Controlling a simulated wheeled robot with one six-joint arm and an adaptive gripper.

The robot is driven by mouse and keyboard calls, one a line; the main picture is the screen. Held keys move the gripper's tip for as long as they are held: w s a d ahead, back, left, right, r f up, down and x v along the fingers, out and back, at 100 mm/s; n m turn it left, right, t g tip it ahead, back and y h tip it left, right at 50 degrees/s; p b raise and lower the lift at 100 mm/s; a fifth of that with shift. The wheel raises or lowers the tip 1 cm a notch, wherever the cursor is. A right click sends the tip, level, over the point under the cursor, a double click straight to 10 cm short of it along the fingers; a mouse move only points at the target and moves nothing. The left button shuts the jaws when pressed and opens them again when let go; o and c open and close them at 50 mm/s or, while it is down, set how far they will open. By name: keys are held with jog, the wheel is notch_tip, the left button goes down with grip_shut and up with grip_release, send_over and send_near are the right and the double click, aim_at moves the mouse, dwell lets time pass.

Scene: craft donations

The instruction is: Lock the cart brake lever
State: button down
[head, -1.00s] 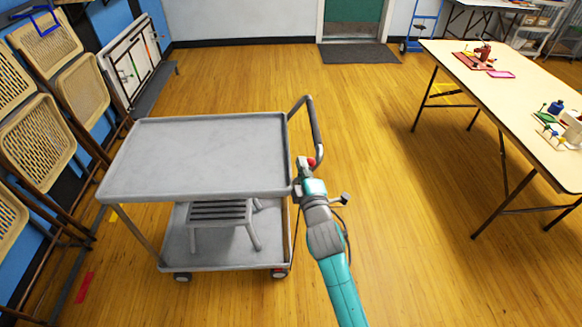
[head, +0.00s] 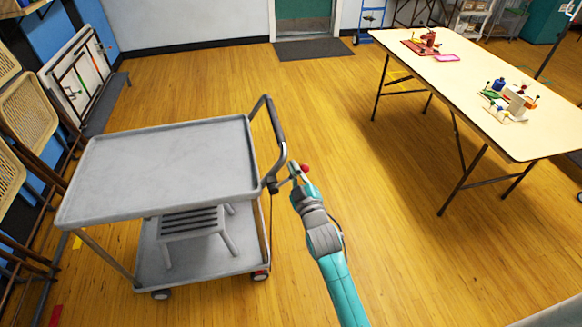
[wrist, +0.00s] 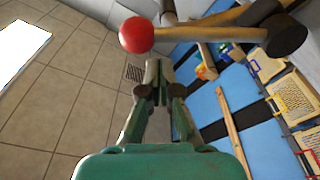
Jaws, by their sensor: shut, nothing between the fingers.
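The grey cart (head: 165,160) stands at the left in the head view. Its brake lever (head: 284,181), with a red ball knob (head: 305,168), juts out to the right from the cart's corner by the handle, sloping slightly up. In the wrist view the red knob (wrist: 137,35) and the lever's rod (wrist: 200,34) cross above my fingertips. My gripper (head: 297,181) is shut and empty, close beside the lever near the knob. In the wrist view my gripper (wrist: 155,72) points up just below the knob; I cannot tell whether it touches.
The cart's push handle (head: 273,125) rises just left of my gripper. A grey step stool (head: 190,222) sits on the cart's lower shelf. A cream folding table (head: 460,85) with craft items stands at the right. The wooden floor between is clear.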

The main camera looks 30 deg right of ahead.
jog(key=shift+s+d+f, duration=0.1)
jog(key=shift+d+f, duration=0.1)
dwell(0.6)
jog(key=s+a+r, duration=0.2)
jog(key=s+a, duration=0.2)
jog(key=s, duration=0.4)
jog(key=shift+s, duration=0.15)
dwell(0.3)
dwell(0.5)
jog(key=s+a+f+g+y, duration=0.1)
jog(key=s+a+f, duration=0.15)
jog(key=s, duration=0.25)
jog(key=s+a+f+y, duration=0.1)
jog(key=s+a+f, duration=0.15)
jog(key=s, duration=0.35)
jog(key=s+a+m+g+y, duration=0.1)
jog(key=s+a+m, duration=0.1)
jog(key=s, duration=1.2)
jog(key=s+a+m+g+y, duration=0.1)
jog(key=s+a+m+g, duration=0.1)
jog(key=s, duration=1.2)
jog(key=shift+s+a+r+m, duration=0.3)
jog(key=shift+s+a+r, duration=0.1)
jog(key=shift+a, duration=0.45)
